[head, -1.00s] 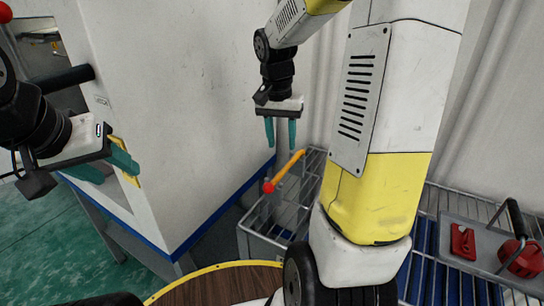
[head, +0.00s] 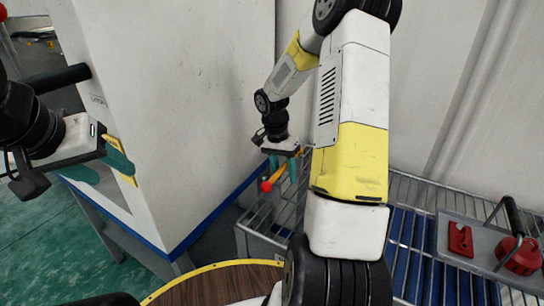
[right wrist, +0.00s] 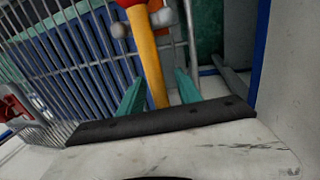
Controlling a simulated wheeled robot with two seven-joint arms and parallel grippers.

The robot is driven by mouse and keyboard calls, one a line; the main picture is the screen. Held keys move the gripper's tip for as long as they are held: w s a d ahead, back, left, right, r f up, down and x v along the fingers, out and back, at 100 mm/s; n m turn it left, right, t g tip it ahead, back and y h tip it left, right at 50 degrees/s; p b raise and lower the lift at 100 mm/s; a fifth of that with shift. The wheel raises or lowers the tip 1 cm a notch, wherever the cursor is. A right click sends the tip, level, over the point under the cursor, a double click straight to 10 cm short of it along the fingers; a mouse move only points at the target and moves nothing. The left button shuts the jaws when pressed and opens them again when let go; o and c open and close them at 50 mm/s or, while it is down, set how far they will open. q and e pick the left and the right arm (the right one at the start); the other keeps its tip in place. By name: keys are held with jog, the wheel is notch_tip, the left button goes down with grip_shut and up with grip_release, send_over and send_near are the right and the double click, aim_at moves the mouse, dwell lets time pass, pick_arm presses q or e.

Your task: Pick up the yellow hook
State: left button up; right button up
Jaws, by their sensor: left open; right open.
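A yellow-orange bar with a red end, which I take to be the yellow hook (head: 280,175), is at the wire rack beside the white cabinet. In the right wrist view, its yellow shaft (right wrist: 148,58) runs between the teal fingers, with its red end at the top edge. My right gripper (head: 283,169) is open and points down around the shaft, with visible gaps to the fingers. Its fingers partly hide the bar in the head view. My left gripper (head: 104,170) is open and empty at the left, by the cabinet's corner.
The white cabinet (head: 185,110) with a blue lower edge stands between the grippers. A grey tray (head: 480,250) on the rack at the right holds red parts (head: 461,240). A round wooden top (head: 215,287) is at the bottom.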

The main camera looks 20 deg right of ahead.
jog(key=shift+f, duration=0.35)
jog(key=shift+c, duration=0.4)
grip_shut()
dwell(0.9)
